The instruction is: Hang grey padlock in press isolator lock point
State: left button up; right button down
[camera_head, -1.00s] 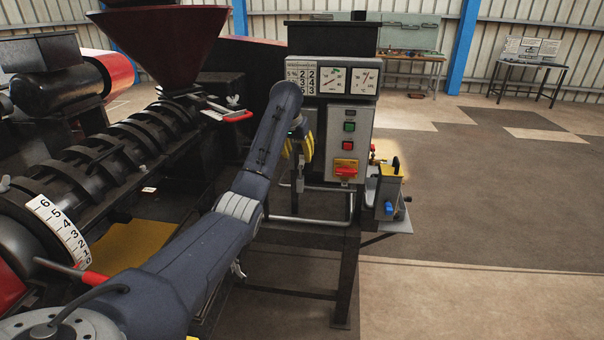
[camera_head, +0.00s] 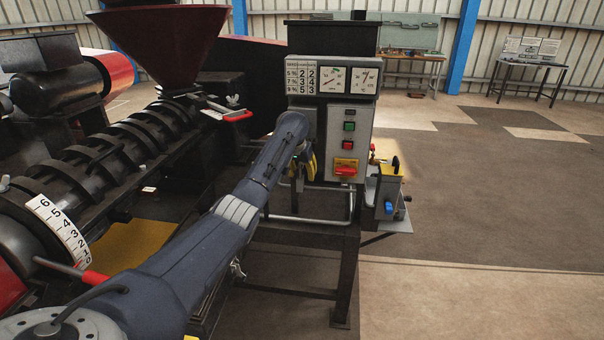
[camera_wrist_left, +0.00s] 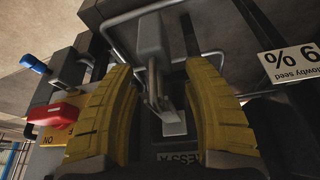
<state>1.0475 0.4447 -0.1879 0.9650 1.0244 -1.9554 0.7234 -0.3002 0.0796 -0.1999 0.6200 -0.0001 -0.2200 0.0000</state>
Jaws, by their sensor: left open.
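A grey padlock (camera_wrist_left: 150,36) shows in the left wrist view, which looks upside down. Its shackle runs towards a small grey bracket (camera_wrist_left: 172,118) on the panel, and the padlock seems to hang there. My left gripper (camera_wrist_left: 165,75) is open, its yellow fingers on either side of the shackle with gaps. In the head view my left gripper (camera_head: 303,172) is at the left edge of the press control panel and mostly hides the padlock. The isolator, a red handle on a yellow plate (camera_head: 346,168), is right of the gripper; it also shows in the wrist view (camera_wrist_left: 56,114). Its lock point cannot be made out.
Green and red buttons (camera_head: 348,127) sit above the isolator. A grey tube rail (camera_head: 308,219) runs below the panel. A grey box with a blue knob (camera_head: 390,190) stands to the right. The black screw press (camera_head: 120,150) fills the left. Open floor lies at right.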

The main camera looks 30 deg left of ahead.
pick_arm(q)
grip_shut()
jog(key=shift+c, duration=0.3)
grip_release()
dwell(0.4)
